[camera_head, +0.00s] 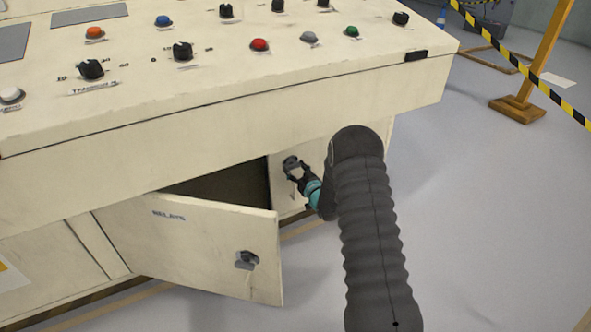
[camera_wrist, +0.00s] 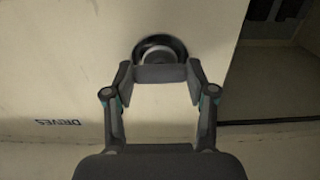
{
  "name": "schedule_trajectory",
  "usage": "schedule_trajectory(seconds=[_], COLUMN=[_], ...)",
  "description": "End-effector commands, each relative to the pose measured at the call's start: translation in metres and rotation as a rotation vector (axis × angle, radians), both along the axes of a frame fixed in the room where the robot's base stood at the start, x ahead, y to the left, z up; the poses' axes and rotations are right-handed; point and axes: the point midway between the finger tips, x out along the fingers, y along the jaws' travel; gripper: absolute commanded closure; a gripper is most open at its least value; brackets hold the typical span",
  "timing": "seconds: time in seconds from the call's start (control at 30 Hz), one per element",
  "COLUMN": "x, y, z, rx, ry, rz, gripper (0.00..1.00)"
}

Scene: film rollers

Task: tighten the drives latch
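The drives latch is a round dark knob (camera_wrist: 160,48) with a grey bar handle, set in a cream panel marked DRIVES. The lettering (camera_wrist: 58,122) is upside down in the wrist view. My gripper (camera_wrist: 160,76) has its two fingertips at the two ends of the bar, with no clear gap at either side, so it looks shut on the handle. In the head view my gripper (camera_head: 294,174) reaches the drives latch (camera_head: 289,162) below the console's overhang; my dark arm comes in from the right and hides part of the panel.
The neighbouring door (camera_head: 190,245), marked RELAYS, hangs open left of my gripper and has its own latch (camera_head: 247,260). The console top (camera_head: 210,70) with knobs and buttons juts out above. Floor at right is clear up to a striped barrier tape (camera_head: 520,65).

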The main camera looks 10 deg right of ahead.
Motion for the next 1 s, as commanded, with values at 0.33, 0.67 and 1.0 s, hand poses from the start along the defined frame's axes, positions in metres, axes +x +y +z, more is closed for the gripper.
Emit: schedule_trajectory(seconds=[0.33,0.67,1.0], x=[0.0003,0.0005,0.0008], y=[0.0003,0.0005,0.0002], z=[-0.0012,-0.0033,-0.0018], rx=[0.047,0.265,0.573], ry=[0.014,0.084,0.183], rz=[0.001,0.001,0.001], gripper=[0.79,0.79,0.79])
